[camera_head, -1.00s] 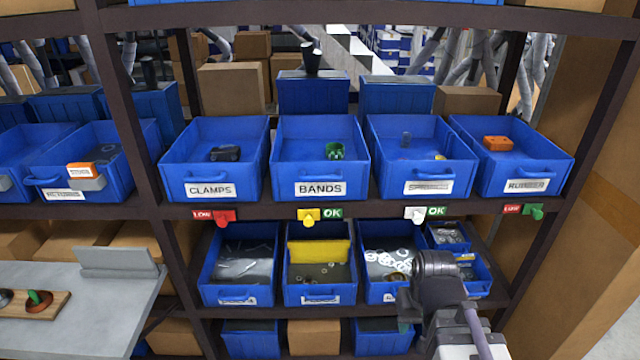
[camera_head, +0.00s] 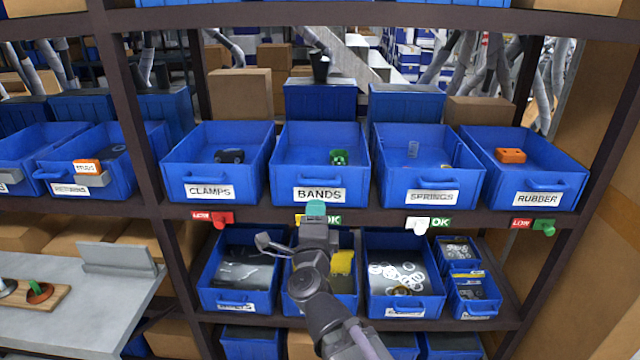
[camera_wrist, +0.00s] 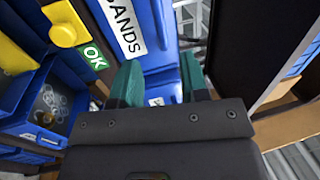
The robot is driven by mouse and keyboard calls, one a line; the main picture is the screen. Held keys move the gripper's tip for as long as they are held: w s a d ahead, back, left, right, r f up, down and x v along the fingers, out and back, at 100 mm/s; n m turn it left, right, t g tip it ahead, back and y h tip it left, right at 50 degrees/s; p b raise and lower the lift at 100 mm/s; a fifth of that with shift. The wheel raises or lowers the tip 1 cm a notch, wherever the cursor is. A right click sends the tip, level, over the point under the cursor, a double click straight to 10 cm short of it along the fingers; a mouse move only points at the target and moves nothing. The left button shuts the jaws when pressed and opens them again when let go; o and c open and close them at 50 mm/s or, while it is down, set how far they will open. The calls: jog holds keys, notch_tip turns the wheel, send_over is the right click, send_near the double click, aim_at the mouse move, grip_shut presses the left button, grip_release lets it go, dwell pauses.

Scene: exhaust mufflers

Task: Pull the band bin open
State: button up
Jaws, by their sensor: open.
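The blue band bin (camera_head: 319,168) stands on the upper shelf, with the label BANDS on its front and a small green item (camera_head: 338,157) inside. Its front also shows in the wrist view (camera_wrist: 158,75), turned sideways. My gripper (camera_head: 316,210) is just below the bin's front in the head view. In the wrist view its two green-tipped fingers (camera_wrist: 160,85) are apart, with blue bin front visible between them. They hold nothing. Whether a fingertip touches the bin, I cannot tell.
The clamps bin (camera_head: 217,170) is at left, the springs bin (camera_head: 418,175) and rubber bin (camera_head: 525,175) at right. A yellow tag (camera_wrist: 64,24) and green OK sign (camera_wrist: 95,56) sit on the shelf edge beside my gripper. Lower bins (camera_head: 405,295) lie below.

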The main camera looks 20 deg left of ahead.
aim_at(318, 185)
jog(key=p+x, duration=0.2)
jog(key=x, duration=0.8)
jog(key=shift+w+a, duration=0.1)
jog(key=shift+w, duration=0.2)
jog(key=shift+c, duration=0.3)
grip_shut()
jog(key=shift+s, duration=0.1)
